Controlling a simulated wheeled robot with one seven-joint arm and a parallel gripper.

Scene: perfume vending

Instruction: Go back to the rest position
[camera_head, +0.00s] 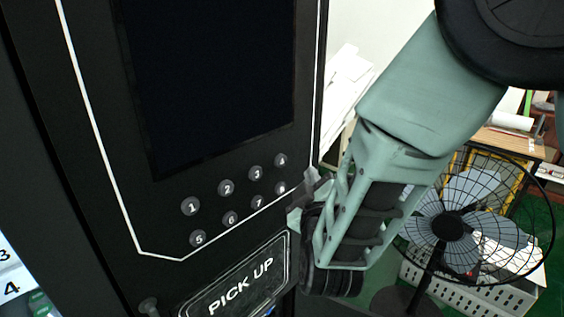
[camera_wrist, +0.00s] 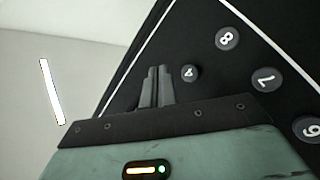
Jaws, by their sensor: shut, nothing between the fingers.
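My gripper (camera_wrist: 157,88) is shut and empty. In the wrist view its two fingers lie together, pointing at the right edge of the black vending machine panel (camera_wrist: 212,75), beside the button marked 4 (camera_wrist: 190,72). I cannot tell whether the fingertips touch the panel. In the head view my gripper (camera_head: 308,187) is at the panel's right edge, close to the button marked 8 (camera_head: 281,188). My green arm reaches down to it from the upper right.
The machine has a dark screen (camera_head: 210,75), numbered buttons in two rows and a PICK UP flap (camera_head: 240,284) below. A black fan (camera_head: 447,226) stands at the right, near a wooden table (camera_head: 513,141) and a white crate (camera_head: 470,290).

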